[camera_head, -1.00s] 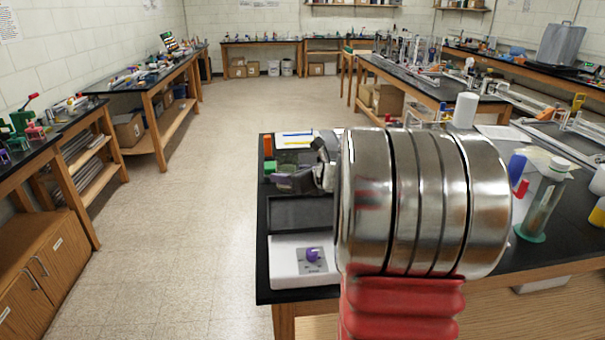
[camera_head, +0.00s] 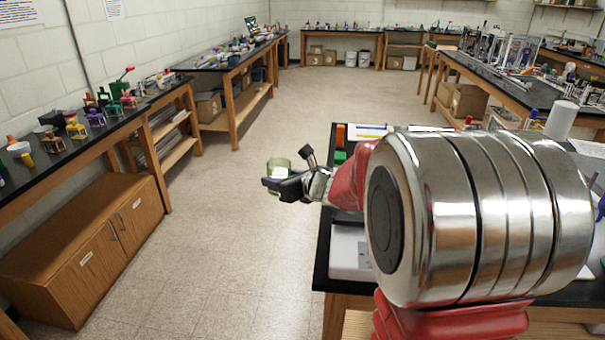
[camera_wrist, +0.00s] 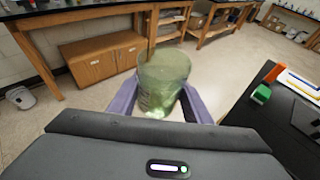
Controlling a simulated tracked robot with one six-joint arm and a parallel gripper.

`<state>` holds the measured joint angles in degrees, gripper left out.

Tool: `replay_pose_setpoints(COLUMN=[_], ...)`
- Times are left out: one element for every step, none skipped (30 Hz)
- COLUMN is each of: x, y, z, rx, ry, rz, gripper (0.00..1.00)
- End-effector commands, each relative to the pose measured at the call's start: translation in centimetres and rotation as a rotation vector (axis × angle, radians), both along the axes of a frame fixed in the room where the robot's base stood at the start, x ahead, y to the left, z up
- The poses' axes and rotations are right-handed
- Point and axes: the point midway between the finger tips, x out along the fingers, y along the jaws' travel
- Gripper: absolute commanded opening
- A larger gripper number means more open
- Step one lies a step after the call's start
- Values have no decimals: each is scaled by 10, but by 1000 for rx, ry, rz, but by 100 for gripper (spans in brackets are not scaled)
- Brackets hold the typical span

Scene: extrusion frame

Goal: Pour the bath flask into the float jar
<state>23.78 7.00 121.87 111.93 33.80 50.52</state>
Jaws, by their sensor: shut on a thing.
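A clear, greenish vessel (camera_wrist: 163,80) is held between the two purple fingers of my gripper (camera_wrist: 160,103) in the wrist view. It looks upright, with an open rim at the top, and some pale content or glare shows near its bottom. In the head view the same vessel (camera_head: 279,168) stands out in the air over the floor, left of the black bench, in my gripper (camera_head: 275,184). I cannot tell from its look whether it is the bath flask. I cannot pick out the float jar; my arm hides much of the bench.
The black bench (camera_head: 322,262) has a green block (camera_head: 340,157), an orange block (camera_head: 340,134) and a white device (camera_head: 346,250) on it. A left bench (camera_head: 85,140) carries several small coloured stands. The floor aisle (camera_head: 235,215) between them is clear.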

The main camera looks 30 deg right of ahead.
Motion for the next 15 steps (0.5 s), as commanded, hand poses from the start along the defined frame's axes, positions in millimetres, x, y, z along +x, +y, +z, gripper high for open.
replay_pose_setpoints(x=[2,3,3,4,4,5,5,5,6,6,6,5,5,5,5], y=[13,19,28,34,40,49,55,62,70,77,83,91,97,103,109], z=[-1,-2,-3,-3,-4,-6,-7,-8,-9,-10,-11,-12,-13,-14,-15], rx=[1,0,0,1,1,-1,0,1,-1,0,0,-1,-1,-2,-2], ry=[0,1,1,2,3,5,6,7,9,10,11,12,14,16,18], rz=[14,20,29,35,40,49,54,60,69,76,82,89,96,100,107], gripper=[17,17,17,17,17,17,17,17,17,17,17,17,17,17,17])
